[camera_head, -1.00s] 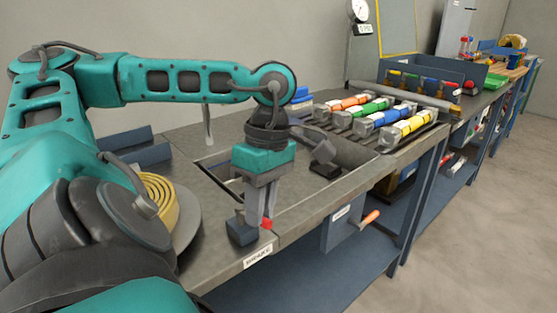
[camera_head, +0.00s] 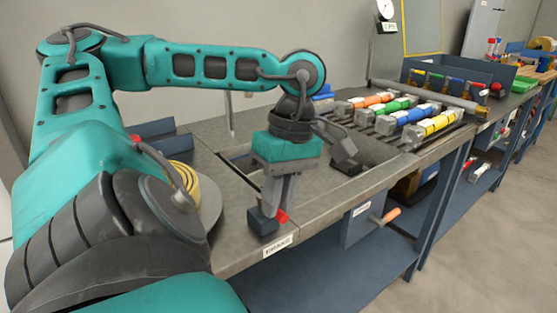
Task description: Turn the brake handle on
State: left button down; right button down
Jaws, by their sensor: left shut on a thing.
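The brake handle shows as a small red piece (camera_head: 282,216) on a dark blue block (camera_head: 262,222) at the bench's front edge, just above the label reading BRAKE (camera_head: 278,246). My left gripper (camera_head: 274,212) points down over the block and is shut on the red handle. Its grey fingers hide most of the handle, so I cannot tell how far it is turned. My right gripper is not in view.
The grey bench (camera_head: 330,207) has a rectangular opening behind my gripper. A yellow coil (camera_head: 184,180) lies at left. Orange, green, blue and yellow cylinders (camera_head: 400,112) lie on a rack at right. An orange-handled crank (camera_head: 390,215) sticks out below the bench's front.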

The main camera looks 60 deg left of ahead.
pick_arm(q)
jog(key=c, duration=1.1)
grip_release()
jog(key=r+p, duration=0.2)
jog(key=r, duration=0.2)
jog(key=w+r+p, duration=0.1)
jog(key=r+p, duration=0.2)
jog(key=r, duration=0.1)
jog(key=w+r+p, duration=0.1)
jog(key=r+p, duration=0.2)
jog(key=r, duration=0.1)
jog(key=shift+w+a+r, duration=0.15)
jog(key=shift+w+r, duration=0.1)
jog(key=shift+r, duration=0.15)
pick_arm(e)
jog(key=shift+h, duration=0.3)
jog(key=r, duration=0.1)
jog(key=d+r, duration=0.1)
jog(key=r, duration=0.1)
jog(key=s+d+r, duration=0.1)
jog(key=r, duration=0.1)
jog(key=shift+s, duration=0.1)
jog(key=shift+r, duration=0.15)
